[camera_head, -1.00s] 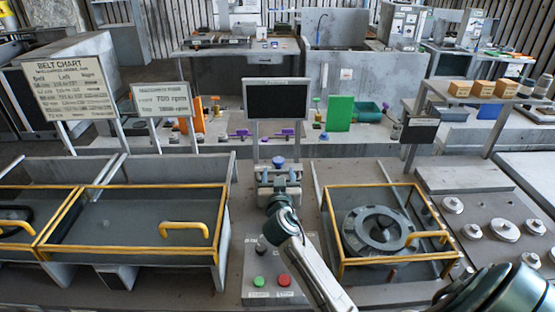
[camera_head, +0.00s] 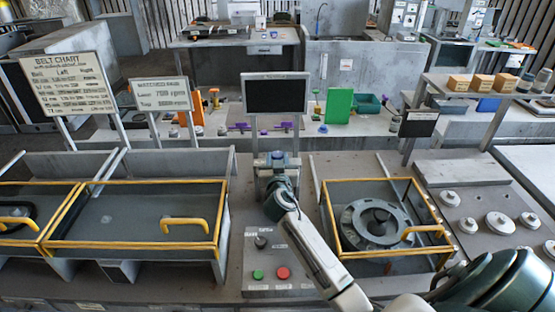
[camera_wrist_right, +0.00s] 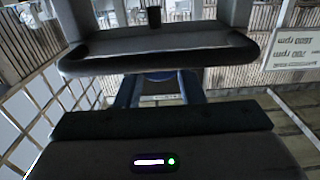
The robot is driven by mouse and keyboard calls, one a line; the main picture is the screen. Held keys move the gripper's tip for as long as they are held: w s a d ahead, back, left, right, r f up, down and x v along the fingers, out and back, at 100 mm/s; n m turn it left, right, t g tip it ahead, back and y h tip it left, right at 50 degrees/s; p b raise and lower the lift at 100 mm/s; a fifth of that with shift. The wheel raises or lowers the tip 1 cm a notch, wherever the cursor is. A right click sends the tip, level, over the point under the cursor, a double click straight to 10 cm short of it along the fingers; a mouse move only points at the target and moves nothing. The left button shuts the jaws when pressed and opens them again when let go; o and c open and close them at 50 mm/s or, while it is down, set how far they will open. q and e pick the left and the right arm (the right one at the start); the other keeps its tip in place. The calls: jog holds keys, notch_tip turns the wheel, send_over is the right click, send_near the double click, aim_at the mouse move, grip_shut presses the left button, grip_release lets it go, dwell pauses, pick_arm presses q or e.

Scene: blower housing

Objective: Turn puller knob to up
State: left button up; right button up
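A small dark knob (camera_head: 260,242) stands on the grey control box (camera_head: 252,277), above a green button (camera_head: 258,274) and a red button (camera_head: 283,273). The labels are too small to read, so I cannot confirm it is the puller knob. My right arm reaches in from the lower right and passes right of the knob. My right gripper (camera_head: 276,182) is at the grey, blue-topped fixture (camera_head: 262,166) behind the box. Its fingertips do not show clearly, nor whether they touch the fixture. The wrist view shows a dark bar with a blue part behind it. My left gripper is out of view.
Yellow-framed guards with handles (camera_head: 185,221) stand at left, and another (camera_head: 425,231) covers a round housing (camera_head: 372,222) at right. A dark monitor (camera_head: 276,95) stands behind the fixture. Round metal pieces (camera_head: 500,222) lie on the right bench.

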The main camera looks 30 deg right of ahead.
jog(key=shift+s+d+n+t+y, duration=0.1)
jog(key=shift+d+n+t+y, duration=0.1)
jog(key=shift+n+t+y, duration=0.65)
jog(key=shift+d+n+t+y+p, duration=0.1)
jog(key=shift+n+t+y+p, duration=0.15)
jog(key=shift+n+y+p, duration=0.8)
jog(key=shift+m+y+b, duration=0.3)
jog(key=shift+y+b, duration=0.1)
jog(key=shift+b, duration=0.1)
jog(key=o, duration=1)
jog(key=b+v, duration=0.3)
jog(key=v, duration=0.4)
jog(key=shift+s+b, duration=0.3)
